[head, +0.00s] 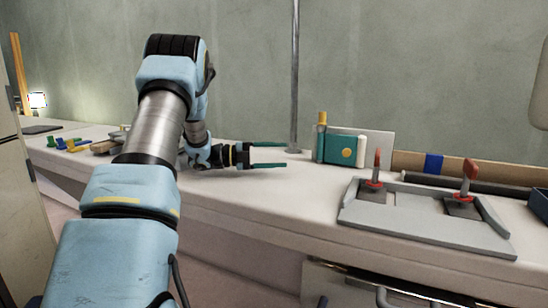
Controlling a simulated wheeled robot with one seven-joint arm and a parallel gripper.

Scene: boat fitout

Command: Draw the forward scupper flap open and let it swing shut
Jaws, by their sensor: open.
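A grey raised-edge panel (418,226) lies on the right of the white counter. It carries two dark square plates, each with a red ring and an upright red handle: a left one (377,166) and a right one (469,174). These look like the scupper flaps, both lying flat in the panel; I cannot tell which is the forward one. My gripper (286,155) is open and empty, with its two thin green fingers pointing right. It is left of the panel, well apart from both handles, low over the counter.
A teal box (338,150) with a yellow-topped post stands between my gripper and the panel, farther back. A vertical metal pole (295,80) rises behind my fingers. A brown tube (410,161) with a blue band lies behind the panel. Small coloured parts (68,145) lie far left.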

